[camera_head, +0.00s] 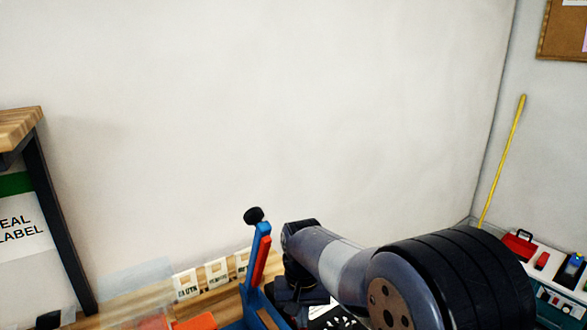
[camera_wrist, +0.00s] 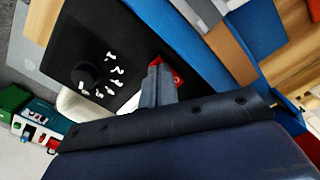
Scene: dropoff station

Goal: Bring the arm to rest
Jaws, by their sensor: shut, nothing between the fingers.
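My arm reaches in from the lower right of the head view, in front of the bare wall. My gripper shows in the wrist view (camera_wrist: 158,84), where its two grey fingers are together with nothing between them. It points over or near a black surface (camera_wrist: 125,50) with small white pieces (camera_wrist: 112,75) and a round black part on it. I cannot tell how high the fingertips are above it. In the head view, the fingertips are not clear behind my own arm.
A blue and red stand (camera_head: 256,265) with a black knob rises close left of my arm. Behind it, white cards (camera_head: 216,273) stand on a wooden bench. A wooden shelf (camera_head: 18,127) is at left. A yellow pole (camera_head: 503,160) and red toolbox (camera_head: 519,246) are at right.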

